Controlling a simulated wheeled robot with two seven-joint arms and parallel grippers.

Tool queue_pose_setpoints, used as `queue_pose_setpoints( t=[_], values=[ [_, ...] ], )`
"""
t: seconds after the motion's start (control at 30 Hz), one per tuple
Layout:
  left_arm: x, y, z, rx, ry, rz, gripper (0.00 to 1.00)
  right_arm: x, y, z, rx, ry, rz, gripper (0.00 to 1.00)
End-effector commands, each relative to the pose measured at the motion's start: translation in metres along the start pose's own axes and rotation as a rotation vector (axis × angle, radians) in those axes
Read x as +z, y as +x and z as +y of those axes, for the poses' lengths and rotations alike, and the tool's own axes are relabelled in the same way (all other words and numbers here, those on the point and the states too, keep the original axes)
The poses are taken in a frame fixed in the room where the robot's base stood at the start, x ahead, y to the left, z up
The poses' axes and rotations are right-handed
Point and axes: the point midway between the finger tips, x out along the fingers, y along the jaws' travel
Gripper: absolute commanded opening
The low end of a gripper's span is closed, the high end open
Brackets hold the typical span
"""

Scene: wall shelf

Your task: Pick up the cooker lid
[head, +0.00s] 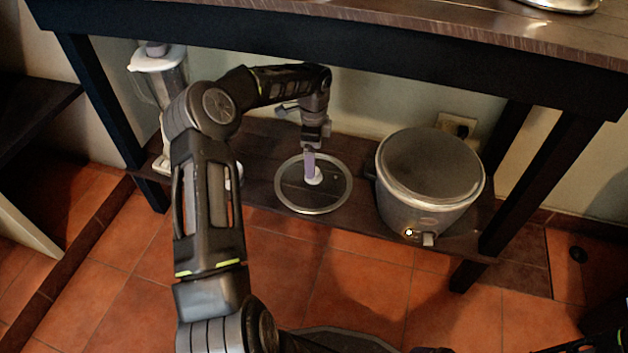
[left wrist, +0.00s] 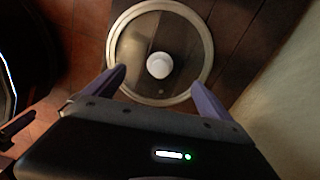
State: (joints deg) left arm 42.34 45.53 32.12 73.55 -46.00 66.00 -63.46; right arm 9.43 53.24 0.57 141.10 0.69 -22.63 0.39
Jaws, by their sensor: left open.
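The cooker lid (head: 288,200) is a round glass lid with a metal rim and a white knob (head: 314,178). It lies flat on the low wooden shelf, left of the cooker. My left gripper (head: 309,160) reaches down over the lid, with its fingers close to the knob in the head view. In the left wrist view, the lid (left wrist: 128,50) and its knob (left wrist: 158,65) show beyond the two purple fingers (left wrist: 160,88). The fingers are spread apart with nothing between them, and the knob lies ahead of the gap. My right gripper is not clearly visible.
The grey cooker (head: 425,205) with a dark top stands right of the lid. A blender (head: 160,80) stands at the left of the low shelf (head: 262,135). The upper table (head: 400,45) overhangs my arm, and dark legs (head: 540,180) frame the space.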

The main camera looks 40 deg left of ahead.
Motion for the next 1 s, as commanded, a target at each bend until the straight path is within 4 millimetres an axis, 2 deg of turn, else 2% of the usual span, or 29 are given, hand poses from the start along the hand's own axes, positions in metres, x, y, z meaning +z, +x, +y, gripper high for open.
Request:
queue_pose_setpoints(
  t=[0.03,0.1,0.47,0.8,1.0],
  values=[
    [0.000,0.009,0.000,0.001,0.000,0.000,0.94,0.000,0.005,0.002,-0.001,0.001,0.001,0.82],
    [0.000,0.014,0.000,0.000,0.000,0.000,0.94,-0.001,0.006,0.002,-0.001,0.001,0.002,0.82],
    [0.000,0.017,0.000,0.000,-0.001,0.000,0.94,-0.001,0.007,0.003,-0.002,0.001,0.002,0.82],
    [0.000,0.063,0.000,0.000,0.000,0.000,0.94,-0.003,0.026,0.010,-0.005,0.003,0.003,0.82],
    [0.000,0.066,0.000,-0.001,-0.001,0.000,0.94,-0.003,0.025,0.009,-0.006,0.003,0.003,0.82]
  ],
)
